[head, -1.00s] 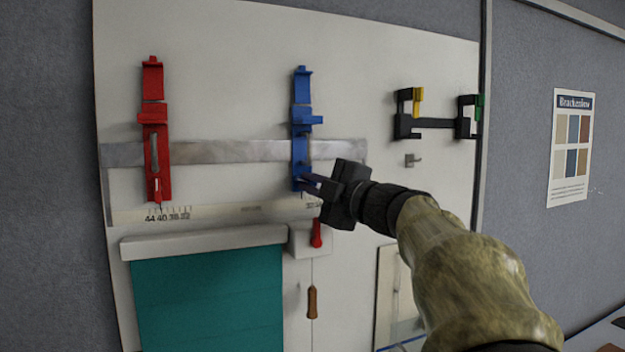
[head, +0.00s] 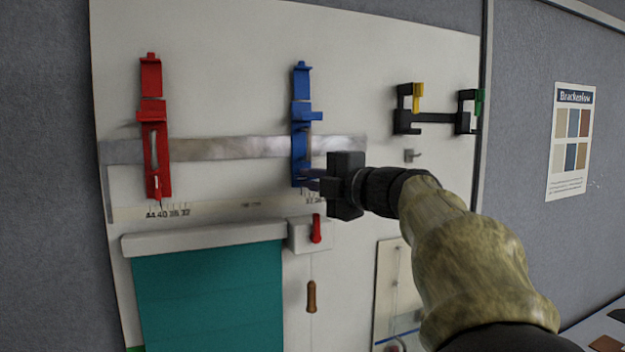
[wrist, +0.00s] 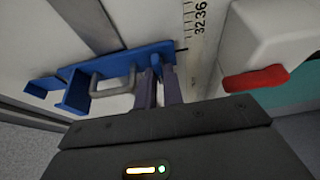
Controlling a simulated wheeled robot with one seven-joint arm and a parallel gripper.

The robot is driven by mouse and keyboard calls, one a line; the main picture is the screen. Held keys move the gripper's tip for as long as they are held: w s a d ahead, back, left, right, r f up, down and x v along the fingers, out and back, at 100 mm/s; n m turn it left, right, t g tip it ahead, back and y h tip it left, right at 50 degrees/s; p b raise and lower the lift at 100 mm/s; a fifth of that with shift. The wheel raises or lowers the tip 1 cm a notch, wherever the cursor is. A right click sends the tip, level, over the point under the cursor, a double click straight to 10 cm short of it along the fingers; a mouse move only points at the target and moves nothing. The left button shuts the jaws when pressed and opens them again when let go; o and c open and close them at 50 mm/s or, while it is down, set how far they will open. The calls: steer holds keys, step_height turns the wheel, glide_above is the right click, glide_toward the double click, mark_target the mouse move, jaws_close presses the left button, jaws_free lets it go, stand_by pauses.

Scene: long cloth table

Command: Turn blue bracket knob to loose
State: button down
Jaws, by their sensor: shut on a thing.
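The blue bracket (head: 301,125) stands upright on the metal rail of the white board in the head view. It also shows in the wrist view (wrist: 120,62), lying sideways with a grey loop handle. My gripper (head: 314,181) is at the lower end of the blue bracket, coming from the right. In the wrist view its two dark fingers (wrist: 158,85) are close together at the bracket's end, shut on the knob there. The knob itself is mostly hidden between the fingers, and its setting cannot be read.
A red bracket (head: 154,130) sits left on the same metal rail (head: 225,150). A red lever (head: 316,228) on a white box is just below my gripper. A teal blind (head: 210,295) hangs lower left. A black holder (head: 437,123) is at upper right.

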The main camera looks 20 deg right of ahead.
steer(key=c, duration=1.5)
jaws_free()
steer(key=b+v, duration=0.5)
steer(key=v, duration=1.2)
steer(key=shift+s, duration=0.2)
steer(key=shift+w+f, duration=0.1)
steer(key=shift+f, duration=0.05)
